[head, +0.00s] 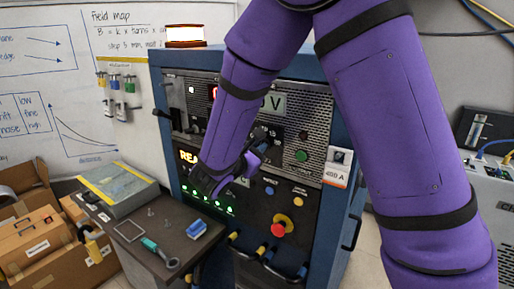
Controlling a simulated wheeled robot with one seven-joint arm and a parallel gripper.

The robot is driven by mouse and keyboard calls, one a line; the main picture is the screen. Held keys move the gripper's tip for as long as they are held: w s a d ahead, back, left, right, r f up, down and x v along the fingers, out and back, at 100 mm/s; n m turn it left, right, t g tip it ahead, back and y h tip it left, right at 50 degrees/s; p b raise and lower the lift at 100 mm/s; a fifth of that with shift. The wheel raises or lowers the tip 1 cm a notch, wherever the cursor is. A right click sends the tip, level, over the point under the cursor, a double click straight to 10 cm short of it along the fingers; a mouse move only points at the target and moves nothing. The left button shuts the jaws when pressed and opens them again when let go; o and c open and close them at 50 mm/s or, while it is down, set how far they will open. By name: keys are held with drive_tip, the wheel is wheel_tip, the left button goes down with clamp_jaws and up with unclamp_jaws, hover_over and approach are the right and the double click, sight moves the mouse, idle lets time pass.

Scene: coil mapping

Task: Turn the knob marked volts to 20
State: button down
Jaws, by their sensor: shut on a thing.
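My gripper (258,143) is at the front panel of the blue power cabinet (338,165), at the right of my wrist. It is shut on a knob; the knob and its marking are mostly hidden by the fingers and wrist. A plate ending in "V" (273,104) shows above the gripper, its left part covered by my arm. A red lit display (213,92) is mostly hidden behind my arm, so its value cannot be read. The knob's pointer and scale cannot be seen.
A red stop button (279,230) on a yellow base and a green button (301,155) are near the gripper. A yellow lit text display (188,156) is partly covered. A dark side table (120,232) with small tools stands at front left. Cardboard boxes (35,245) are left.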

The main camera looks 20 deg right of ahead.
drive_tip(key=shift+s+f+m, duration=0.1)
drive_tip(key=shift+f+m, duration=0.05)
drive_tip(key=shift+m, duration=4.35)
drive_tip(key=c, duration=1.1)
unclamp_jaws()
drive_tip(key=shift+c, duration=0.2)
drive_tip(key=v, duration=1)
drive_tip(key=shift+s+a, duration=0.25)
drive_tip(key=shift+a, duration=0.05)
